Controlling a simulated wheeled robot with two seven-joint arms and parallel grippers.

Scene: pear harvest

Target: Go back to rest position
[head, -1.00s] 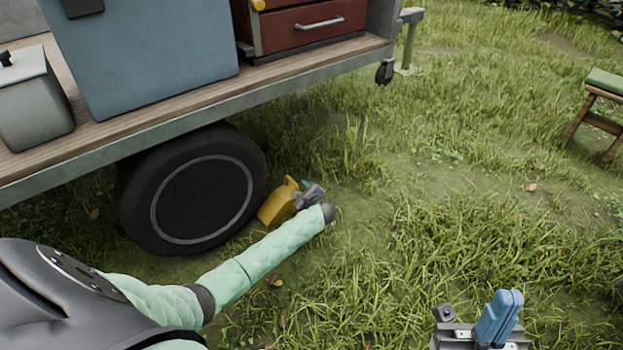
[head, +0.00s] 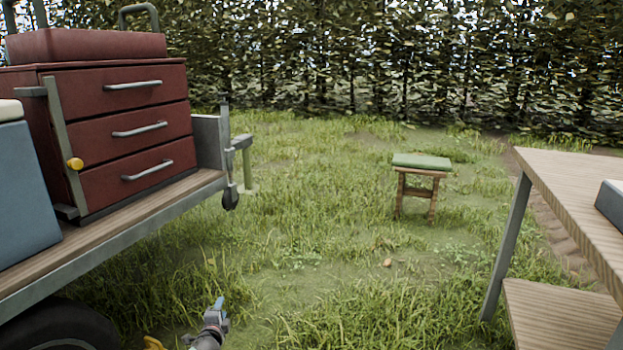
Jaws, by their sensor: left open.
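My left gripper (head: 214,314) shows at the bottom of the head view, left of the middle, low over the grass. It is open, and nothing shows between its fingers. A small part of a yellow jug (head: 153,343) shows at the bottom edge, just left of the gripper; most of it is cut off. I cannot tell the gap between them. My right gripper is out of view.
A trailer (head: 150,213) with a red drawer chest (head: 130,130) and a blue box (head: 25,195) stands at left, its wheel (head: 60,328) below. A green-topped stool (head: 422,162) stands on open grass. A wooden table (head: 570,185) is at right. A hedge (head: 380,60) closes the back.

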